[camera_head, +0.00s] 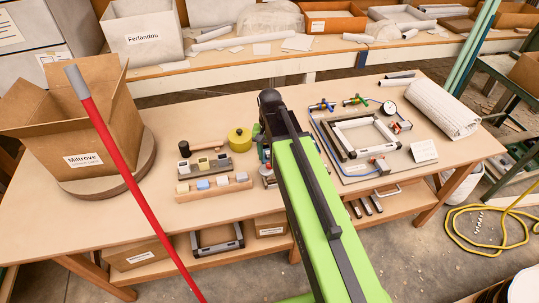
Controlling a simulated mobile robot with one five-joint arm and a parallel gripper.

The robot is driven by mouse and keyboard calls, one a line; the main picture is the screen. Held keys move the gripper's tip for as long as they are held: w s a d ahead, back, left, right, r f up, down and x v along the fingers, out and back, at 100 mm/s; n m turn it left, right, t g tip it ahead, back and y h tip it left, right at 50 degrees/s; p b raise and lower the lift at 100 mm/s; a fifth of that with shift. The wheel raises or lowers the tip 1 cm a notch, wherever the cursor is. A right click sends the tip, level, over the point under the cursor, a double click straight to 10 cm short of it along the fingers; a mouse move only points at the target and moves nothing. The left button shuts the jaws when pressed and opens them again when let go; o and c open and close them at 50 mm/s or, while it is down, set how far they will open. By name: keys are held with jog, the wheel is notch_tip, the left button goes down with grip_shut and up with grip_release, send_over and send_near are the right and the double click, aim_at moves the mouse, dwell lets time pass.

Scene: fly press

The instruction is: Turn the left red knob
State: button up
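A flat board with a grey frame, blue tubing and small fittings (347,178) lies on the right half of the bench. Another small red part (396,127) sits farther right, below a round white gauge (388,108). Both are too small to tell their exact shape. My green and black arm reaches up through the middle of the picture to a black joint. My gripper cannot be made out. The arm hides part of the bench and some small metal parts beside it.
The wooden bench (120,218) carries a cardboard box (75,125) at left, wooden blocks (214,187), yellow tape (240,139) and a white roll (444,106). A red pole (130,180) crosses the left side. A yellow hose (490,207) lies on the floor at right.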

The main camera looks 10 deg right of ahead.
notch_tip(320, 180, up, 14)
jog(key=p, duration=1.1)
jog(key=shift+f+p, duration=0.25)
jog(key=shift+p, duration=0.15)
jog(key=shift+s, duration=0.1)
